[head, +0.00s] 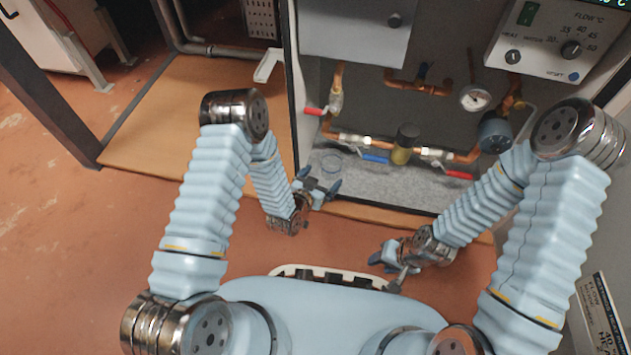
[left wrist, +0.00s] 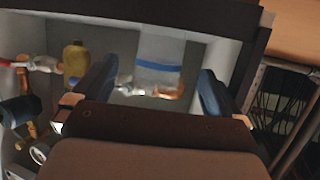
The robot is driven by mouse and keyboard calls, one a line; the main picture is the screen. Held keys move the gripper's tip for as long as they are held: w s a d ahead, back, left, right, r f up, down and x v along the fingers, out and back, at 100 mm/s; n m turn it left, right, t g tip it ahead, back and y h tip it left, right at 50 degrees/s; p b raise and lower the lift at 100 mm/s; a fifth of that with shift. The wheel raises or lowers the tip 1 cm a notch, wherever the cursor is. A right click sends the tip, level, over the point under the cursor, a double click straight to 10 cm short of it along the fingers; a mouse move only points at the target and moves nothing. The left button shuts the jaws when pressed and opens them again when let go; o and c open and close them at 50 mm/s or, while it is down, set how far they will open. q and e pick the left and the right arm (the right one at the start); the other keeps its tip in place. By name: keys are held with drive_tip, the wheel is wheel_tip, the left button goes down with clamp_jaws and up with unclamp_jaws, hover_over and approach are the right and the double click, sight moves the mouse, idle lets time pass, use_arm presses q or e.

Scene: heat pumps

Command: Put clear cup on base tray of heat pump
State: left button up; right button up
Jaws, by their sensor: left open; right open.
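The clear cup (head: 331,164) shows as a faint see-through outline over the grey speckled base tray (head: 400,190) of the heat pump, near its left front. My left gripper (head: 320,179) is open just in front of the cup, at the tray's front edge. In the left wrist view the clear cup (left wrist: 160,60) shows beyond and between the two spread fingers, with clear space on both sides. My right gripper (head: 384,272) is open and empty, low in front of the heat pump.
The cabinet's left side wall (head: 296,110) stands close to my left gripper. The floor in front is bare.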

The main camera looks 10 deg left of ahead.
use_arm(q)
drive_tip(key=s+a+n+g, duration=0.2)
drive_tip(key=s+g, duration=0.4)
drive_tip(key=s, duration=0.5)
drive_tip(key=s+a+n+g+y, duration=0.1)
drive_tip(key=s+a+n+g, duration=0.2)
drive_tip(key=s+g, duration=0.3)
drive_tip(key=s+n, duration=0.1)
drive_tip(key=s, duration=0.4)
drive_tip(key=shift+s+f, duration=0.25)
drive_tip(key=shift+f, duration=0.1)
